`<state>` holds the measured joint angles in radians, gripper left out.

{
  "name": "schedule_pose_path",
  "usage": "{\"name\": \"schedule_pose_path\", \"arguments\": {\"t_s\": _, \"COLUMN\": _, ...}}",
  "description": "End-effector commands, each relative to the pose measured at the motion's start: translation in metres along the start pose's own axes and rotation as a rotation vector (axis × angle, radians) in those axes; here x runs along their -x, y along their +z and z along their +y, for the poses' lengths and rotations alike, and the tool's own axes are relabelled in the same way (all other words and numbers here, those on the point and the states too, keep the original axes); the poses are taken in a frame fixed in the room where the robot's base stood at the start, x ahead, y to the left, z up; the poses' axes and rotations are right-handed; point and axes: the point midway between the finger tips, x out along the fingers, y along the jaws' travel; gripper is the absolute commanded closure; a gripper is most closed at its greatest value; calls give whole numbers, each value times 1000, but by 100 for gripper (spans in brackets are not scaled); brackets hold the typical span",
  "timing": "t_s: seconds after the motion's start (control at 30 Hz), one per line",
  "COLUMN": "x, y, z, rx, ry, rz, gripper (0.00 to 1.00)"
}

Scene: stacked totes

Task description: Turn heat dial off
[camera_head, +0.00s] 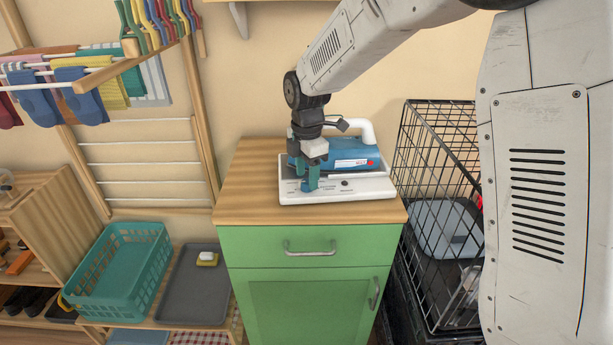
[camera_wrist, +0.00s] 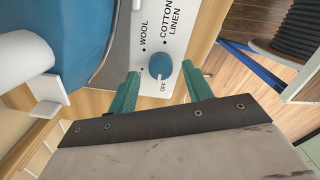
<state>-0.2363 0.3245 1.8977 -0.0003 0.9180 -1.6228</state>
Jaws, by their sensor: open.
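A white appliance base (camera_head: 360,188) with a blue iron (camera_head: 345,150) lies on the wooden top of a green cabinet. In the wrist view the blue heat dial (camera_wrist: 162,74) sits on the white panel (camera_wrist: 180,42), near printed labels WOOL, COTTON LINEN and OFF. The OFF label is at its near side; I cannot tell where the dial points. My gripper (camera_head: 310,185) is over the front left of the base and hides the dial in the head view. Its teal fingers (camera_wrist: 161,70) are open, one on each side of the dial, with gaps visible.
The green cabinet (camera_head: 305,285) has bare wood on the left of its top (camera_head: 247,185). A black wire crate (camera_head: 440,150) stands to its right. A teal basket (camera_head: 120,270) and a grey tray (camera_head: 192,285) are lower left. A drying rack hangs at the upper left.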

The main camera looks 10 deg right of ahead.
Motion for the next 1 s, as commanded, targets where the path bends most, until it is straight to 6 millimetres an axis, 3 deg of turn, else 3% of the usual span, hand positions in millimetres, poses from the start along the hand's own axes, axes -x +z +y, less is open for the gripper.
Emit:
{"name": "schedule_pose_path", "arguments": {"t_s": 0.2, "x": 39, "y": 0, "z": 1, "rx": 0, "ry": 4, "rz": 0, "gripper": 50}}
{"name": "schedule_pose_path", "arguments": {"t_s": 0.4, "x": 62, "y": 1, "z": 0, "rx": 0, "ry": 2, "rz": 0, "gripper": 50}}
{"name": "schedule_pose_path", "arguments": {"t_s": 0.83, "x": 65, "y": 0, "z": 0, "rx": -17, "ry": 1, "rz": 0, "gripper": 50}}
{"name": "schedule_pose_path", "arguments": {"t_s": 1.0, "x": 60, "y": 0, "z": -8, "rx": -208, "ry": -27, "rz": -2, "gripper": 50}}
